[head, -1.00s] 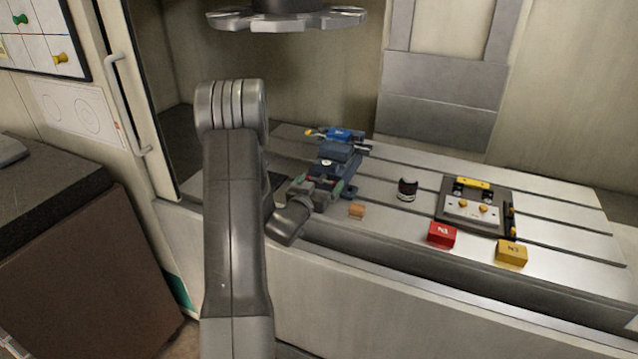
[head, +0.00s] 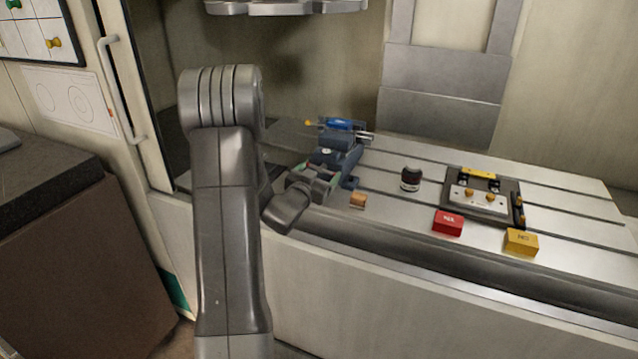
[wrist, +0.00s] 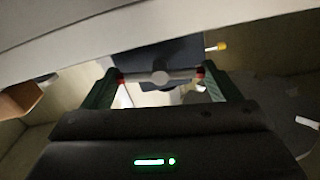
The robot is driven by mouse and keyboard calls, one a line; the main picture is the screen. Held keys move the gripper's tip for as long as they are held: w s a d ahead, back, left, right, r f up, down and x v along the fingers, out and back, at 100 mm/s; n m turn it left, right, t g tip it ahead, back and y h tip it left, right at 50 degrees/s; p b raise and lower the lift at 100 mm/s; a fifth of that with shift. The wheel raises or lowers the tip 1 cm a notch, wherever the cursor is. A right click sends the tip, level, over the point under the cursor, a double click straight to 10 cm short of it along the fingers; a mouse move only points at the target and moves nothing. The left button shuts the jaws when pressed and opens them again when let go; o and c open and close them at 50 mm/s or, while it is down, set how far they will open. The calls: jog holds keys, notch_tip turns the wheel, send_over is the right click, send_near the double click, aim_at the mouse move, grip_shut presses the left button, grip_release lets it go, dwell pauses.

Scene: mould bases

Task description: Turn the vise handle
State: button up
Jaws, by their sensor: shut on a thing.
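The vise (head: 338,160) is a blue-grey block at the left part of the slotted table, with a brighter blue piece (head: 341,124) at its far end. My gripper (head: 318,181) is at the vise's near end. In the wrist view, my gripper (wrist: 160,77) has green fingers with red tips, one at each end of a pale grey bar with a round hub, the vise handle (wrist: 180,74). It is shut on this handle, which lies level across the picture. The dark vise body (wrist: 150,53) is behind it. In the head view my wrist and fingers hide the handle.
On the slotted table (head: 400,212) are a small orange-brown block (head: 358,200), a black-and-white cylinder (head: 411,179), a dark plate with yellow parts (head: 480,205), a red block (head: 448,223) and a yellow block (head: 521,242). A cabinet door edge stands left of my arm.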

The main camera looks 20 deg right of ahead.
jog(key=shift+m+b, duration=0.4)
jog(key=shift+b, duration=0.25)
jog(key=o, duration=0.9)
jog(key=b+v, duration=0.2)
jog(key=v, duration=1.1)
jog(key=shift+s+a, duration=0.25)
jog(key=shift+a, duration=0.1)
